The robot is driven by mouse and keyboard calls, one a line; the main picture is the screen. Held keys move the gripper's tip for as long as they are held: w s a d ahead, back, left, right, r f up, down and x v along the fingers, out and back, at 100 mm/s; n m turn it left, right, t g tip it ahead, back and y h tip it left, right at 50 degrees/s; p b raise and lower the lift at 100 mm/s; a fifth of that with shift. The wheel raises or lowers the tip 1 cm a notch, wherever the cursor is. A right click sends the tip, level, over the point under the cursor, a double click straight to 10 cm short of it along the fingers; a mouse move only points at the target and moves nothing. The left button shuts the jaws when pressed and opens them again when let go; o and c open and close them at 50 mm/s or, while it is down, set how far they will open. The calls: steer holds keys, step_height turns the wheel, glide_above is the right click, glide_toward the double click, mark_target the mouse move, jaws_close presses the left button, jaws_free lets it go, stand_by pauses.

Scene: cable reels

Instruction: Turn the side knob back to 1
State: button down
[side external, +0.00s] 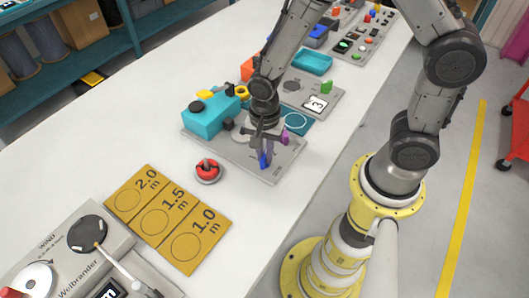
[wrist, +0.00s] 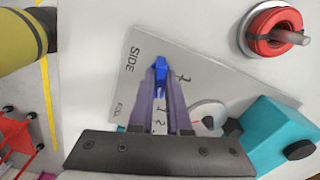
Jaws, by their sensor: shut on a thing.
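The side knob (wrist: 160,68) is small and blue, on a grey panel (wrist: 132,62) marked SIDE, with a "1" printed to its right. Other small marks, seemingly "1" and "2", show between the fingers. In the side external view the blue knob (side external: 265,160) is at the panel's near end. My gripper (wrist: 161,78) comes down over it, its two purple-grey fingers shut on the knob from both sides. The side external view also shows my gripper (side external: 264,142) low over the panel. The fingers hide part of the knob, and I cannot tell which mark it points to.
A teal machine block (side external: 210,118) with a black cap sits on the same panel. A red ring on a peg (side external: 208,171) stands close to the left. Yellow length mats (side external: 168,218) and a winder (side external: 75,255) lie nearer. More control panels stand behind. The white table between is clear.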

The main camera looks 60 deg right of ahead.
steer(key=n, duration=0.7)
steer(key=shift+n, duration=0.8)
steer(key=shift+n, duration=1.1)
steer(key=n, duration=0.4)
steer(key=c, duration=0.9)
jaws_free()
